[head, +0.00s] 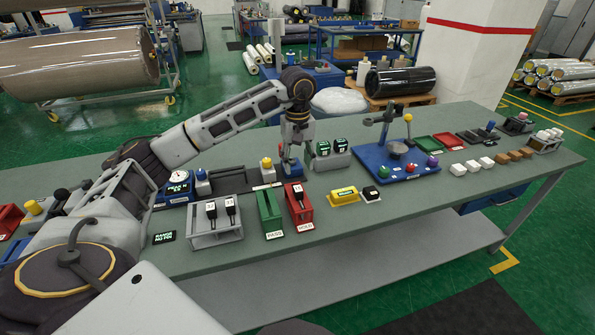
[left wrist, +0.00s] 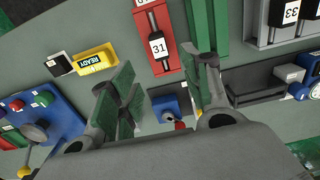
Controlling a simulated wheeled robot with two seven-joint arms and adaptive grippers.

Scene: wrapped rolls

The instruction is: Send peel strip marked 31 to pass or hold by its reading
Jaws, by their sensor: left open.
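The strip marked 31 (left wrist: 158,46) stands in the red HOLD holder (head: 303,218); its white label also shows in the head view (head: 297,188). The green PASS holder (head: 270,222) beside it on the left looks empty. My left gripper (head: 292,162) is open and empty, just behind the red holder. In the left wrist view its two fingers (left wrist: 165,88) are spread apart, with nothing between the pads. The grey rack (head: 217,238) holds two more dark strips; one is marked 33 (left wrist: 291,12). The white-faced peak gauge (head: 178,186) stands behind the rack; its reading is too small to tell.
A blue board (head: 385,172) with a post stands farther right. A dark card (head: 164,238) lies left of the rack.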

